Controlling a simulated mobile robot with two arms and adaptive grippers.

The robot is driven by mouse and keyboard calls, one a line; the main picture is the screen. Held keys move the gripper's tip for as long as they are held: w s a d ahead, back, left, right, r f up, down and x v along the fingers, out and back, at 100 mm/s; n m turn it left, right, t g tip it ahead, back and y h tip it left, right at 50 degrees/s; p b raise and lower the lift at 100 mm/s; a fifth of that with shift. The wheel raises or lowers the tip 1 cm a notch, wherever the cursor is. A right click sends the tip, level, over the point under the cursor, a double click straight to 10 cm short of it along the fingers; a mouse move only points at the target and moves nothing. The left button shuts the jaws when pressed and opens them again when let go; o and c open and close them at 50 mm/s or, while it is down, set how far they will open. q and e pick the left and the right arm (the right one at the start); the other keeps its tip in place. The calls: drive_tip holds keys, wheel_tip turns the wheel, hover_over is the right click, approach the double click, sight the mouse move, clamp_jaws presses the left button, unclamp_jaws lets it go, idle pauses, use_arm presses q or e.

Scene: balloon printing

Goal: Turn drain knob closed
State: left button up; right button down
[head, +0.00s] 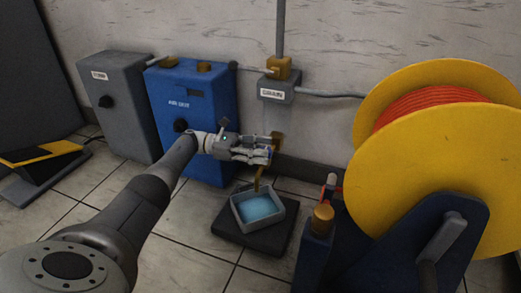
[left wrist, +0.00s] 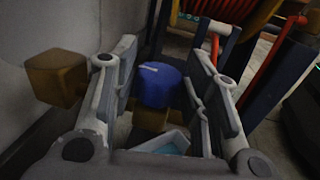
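A blue round knob (left wrist: 160,86) with a white mark shows in the left wrist view, below the middle of the frame top, on a brass fitting (left wrist: 148,120). I take it as the drain knob. My left gripper (left wrist: 165,80) is open, with one finger on each side of the knob and a gap visible at both sides. In the head view my left gripper (head: 266,154) is in front of the drain pipe and hides the knob. The drain box (head: 277,92), with its label, is on the wall above. My right gripper is not in view.
A tray with blue liquid (head: 259,208) stands on a dark base (head: 268,241) below the spout (head: 258,180). The blue unit (head: 168,86) and a grey box (head: 117,100) stand left. A yellow hose reel (head: 430,160) stands close at right.

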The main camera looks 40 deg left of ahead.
use_arm(q)
drive_tip(key=shift+o, duration=1)
drive_tip(key=shift+r, duration=0.1)
wheel_tip(320, 180, up, 10)
drive_tip(key=shift+f, duration=0.1)
